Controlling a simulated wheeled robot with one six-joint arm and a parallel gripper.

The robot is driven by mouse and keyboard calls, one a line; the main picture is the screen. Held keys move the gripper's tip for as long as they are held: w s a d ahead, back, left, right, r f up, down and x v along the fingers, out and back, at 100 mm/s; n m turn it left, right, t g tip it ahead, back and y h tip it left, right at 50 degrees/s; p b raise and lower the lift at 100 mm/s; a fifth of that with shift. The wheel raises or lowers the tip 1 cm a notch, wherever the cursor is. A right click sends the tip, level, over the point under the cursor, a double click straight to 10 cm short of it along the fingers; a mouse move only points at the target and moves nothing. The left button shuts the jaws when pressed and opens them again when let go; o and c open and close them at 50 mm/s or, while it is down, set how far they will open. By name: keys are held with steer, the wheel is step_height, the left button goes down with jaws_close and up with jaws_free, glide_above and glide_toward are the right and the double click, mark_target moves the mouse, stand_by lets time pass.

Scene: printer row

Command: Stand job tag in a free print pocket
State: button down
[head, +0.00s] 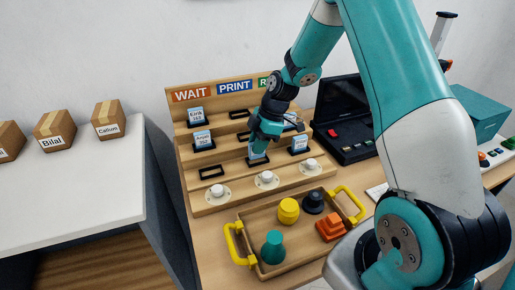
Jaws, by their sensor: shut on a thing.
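The wooden rack (186,168) has columns headed WAIT (191,95), PRINT (235,86) and a third, green sign mostly hidden by my arm. My gripper (260,142) is shut on a light-blue job tag (258,152). The tag is upright at the lowest pocket of the PRINT column; I cannot tell whether its foot rests in it. The top PRINT pocket (239,115) is empty. The middle PRINT pocket (242,138) is partly hidden by my gripper and looks empty. Tags Erik (196,114) and Anjali (203,138) stand in the WAIT column.
Another tag (299,142) stands in the right column. The lowest WAIT pocket (211,171) is empty. White knobs (267,178) line the rack's front. A wooden tray (297,256) with yellow handles holds coloured pieces. An open black case (347,118) stands right. Boxes sit on the left table (90,165).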

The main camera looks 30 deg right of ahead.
steer(key=shift+f, duration=0.8)
steer(key=shift+f, duration=0.15)
steer(key=c, duration=1.1)
jaws_free()
steer(key=shift+o, duration=0.2)
steer(key=w+v, duration=0.1)
steer(key=v, duration=1.1)
steer(key=s+a+r+m, duration=0.2)
steer(key=s+a+r, duration=0.25)
steer(key=a, duration=0.25)
steer(key=s+a+r+m, duration=0.1)
steer(key=s+a+r, duration=0.2)
steer(key=s+a, duration=0.3)
steer(key=s+a+r+m, duration=0.1)
steer(key=s+a+m, duration=0.2)
steer(key=s, duration=0.5)
steer(key=s+a+r+m+g, duration=0.1)
steer(key=s+a+m, duration=0.1)
steer(key=s+a, duration=0.4)
steer(key=shift+s+a+r+m, duration=0.25)
steer(key=shift+s+m, duration=0.15)
steer(key=shift+s, duration=0.7)
